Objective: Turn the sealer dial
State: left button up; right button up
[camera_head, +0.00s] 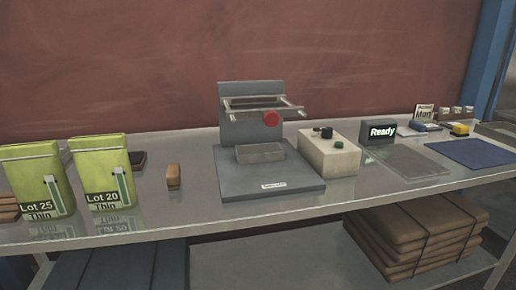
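The sealer (268,185) stands mid-bench, with a grey base, an upright back plate and a raised bar frame. I cannot tell which way the black dial points. Neither of my grippers is in view.
Two green bags, Lot 25 (35,180) and Lot 20 (101,172), stand at the left. A "Ready" display (379,132) is right of the box. A clear sheet (409,163) and a blue mat (474,153) lie further right. Brown bundled bags (415,235) sit on the lower shelf.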

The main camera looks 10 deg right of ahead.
aim_at(327, 132)
jog(key=k, duration=0.5)
jog(key=z, duration=2)
jog(key=i, duration=1.55)
jog(key=u, duration=0.9)
